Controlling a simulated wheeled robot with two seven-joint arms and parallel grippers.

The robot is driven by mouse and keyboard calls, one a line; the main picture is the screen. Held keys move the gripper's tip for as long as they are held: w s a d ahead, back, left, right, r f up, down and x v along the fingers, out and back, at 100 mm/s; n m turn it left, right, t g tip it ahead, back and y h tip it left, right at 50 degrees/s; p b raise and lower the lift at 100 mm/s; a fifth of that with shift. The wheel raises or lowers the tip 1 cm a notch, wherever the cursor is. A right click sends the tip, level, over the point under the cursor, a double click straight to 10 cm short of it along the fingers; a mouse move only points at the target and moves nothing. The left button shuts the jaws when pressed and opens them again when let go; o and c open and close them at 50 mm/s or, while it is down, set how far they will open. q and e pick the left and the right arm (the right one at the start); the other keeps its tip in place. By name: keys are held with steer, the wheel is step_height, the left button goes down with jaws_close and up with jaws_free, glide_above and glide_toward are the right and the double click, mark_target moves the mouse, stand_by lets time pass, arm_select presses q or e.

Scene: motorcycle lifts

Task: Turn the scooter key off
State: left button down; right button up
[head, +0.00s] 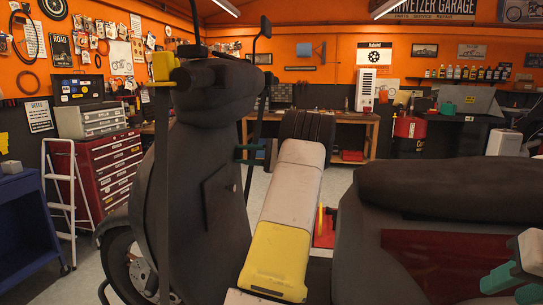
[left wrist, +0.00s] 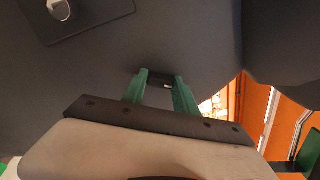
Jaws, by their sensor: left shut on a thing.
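The scooter's dark grey front shield (head: 215,190) stands left of centre in the head view. My left gripper (head: 250,154) reaches its inner face from the right, with green fingers. In the left wrist view, the left gripper (left wrist: 160,84) is shut on a small dark key (left wrist: 158,78) at the scooter's dark body. The fingers cover its sides, and its turn angle cannot be told. The key is hidden in the head view. My right gripper (head: 512,285) is at the lower right, its green fingers apart and empty, near the scooter's seat (head: 450,185).
A square panel (head: 221,195) lies on the shield, below my left gripper; it also shows in the left wrist view (left wrist: 80,14). The handlebar (head: 218,85) rises above. A red tool chest (head: 115,165), white step ladder (head: 62,195) and workbench (head: 350,130) stand behind.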

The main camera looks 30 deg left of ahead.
arm_select(q)
steer(key=n, duration=0.5)
steer(key=shift+n, duration=0.3)
stand_by(0.4)
steer(key=c, duration=1)
jaws_free()
steer(key=shift+o, duration=0.2)
steer(key=v, duration=0.8)
steer(key=shift+s+a, duration=0.1)
steer(key=shift+s, duration=0.05)
